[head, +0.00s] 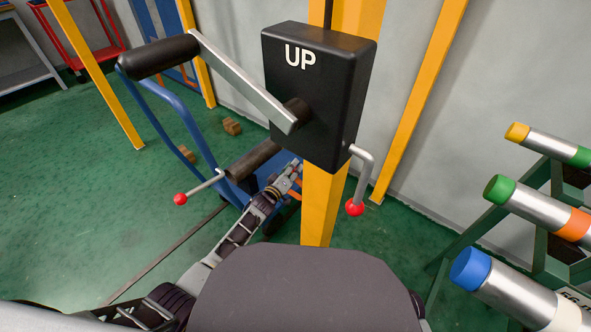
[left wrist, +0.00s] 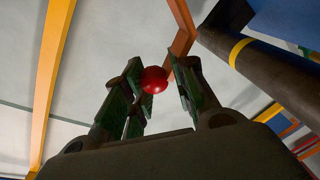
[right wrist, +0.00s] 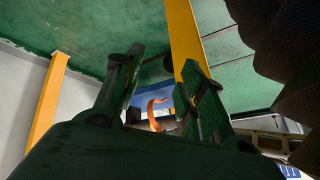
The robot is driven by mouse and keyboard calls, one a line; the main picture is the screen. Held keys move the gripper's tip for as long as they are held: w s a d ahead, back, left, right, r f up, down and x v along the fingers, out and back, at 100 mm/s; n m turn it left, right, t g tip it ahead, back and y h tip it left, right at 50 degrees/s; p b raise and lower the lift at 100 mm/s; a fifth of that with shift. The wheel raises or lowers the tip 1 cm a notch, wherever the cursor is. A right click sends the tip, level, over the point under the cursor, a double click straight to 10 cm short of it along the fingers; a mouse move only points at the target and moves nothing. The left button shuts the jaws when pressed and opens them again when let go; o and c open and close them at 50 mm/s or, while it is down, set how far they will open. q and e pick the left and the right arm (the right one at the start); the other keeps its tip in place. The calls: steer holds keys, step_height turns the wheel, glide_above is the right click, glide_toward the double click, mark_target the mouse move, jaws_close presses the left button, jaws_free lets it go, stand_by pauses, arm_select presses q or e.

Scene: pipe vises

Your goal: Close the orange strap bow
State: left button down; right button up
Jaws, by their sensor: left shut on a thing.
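The orange strap bow (left wrist: 181,45) shows in the left wrist view beside a red ball knob (left wrist: 154,80). My left gripper (left wrist: 158,70) has its fingers on either side of this knob and is shut on it. In the head view my left gripper (head: 287,179) is low behind the black UP box, with bits of orange (head: 295,186) beside it; the box and post hide much there. In the right wrist view the curved orange bow (right wrist: 155,110) shows beyond my right gripper (right wrist: 162,72), whose fingers are apart and empty. The head view does not show my right gripper.
The black UP box (head: 330,130) with its crank handle (head: 160,57) and red-knobbed levers stands close in front, on a yellow post (head: 322,210). Capped pipes (head: 530,207) lie on a green rack at right. A dark pipe with a yellow band (left wrist: 270,68) is near my left gripper.

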arm_select(q)
steer(key=shift+w+r+p, duration=0.35)
steer(key=shift+r+p, duration=0.05)
steer(key=shift+r, duration=0.5)
steer(key=shift+w+a+r+n+p, duration=0.25)
steer(key=shift+w+a+n+p, duration=0.2)
steer(key=shift+a, duration=0.15)
steer(key=shift+w+a+r+n+p, duration=0.2)
steer(key=shift+w+a+n+p, duration=0.15)
steer(key=shift+a+p, duration=0.15)
arm_select(e)
step_height(320, 180, up, 6)
steer(key=d+g+h, duration=0.1)
steer(key=shift+s+d, duration=0.15)
steer(key=shift+d, duration=0.05)
arm_select(q)
steer(key=c, duration=1.3)
jaws_free()
steer(key=shift+a+f, duration=0.1)
arm_select(e)
steer(key=shift+d+f, duration=0.1)
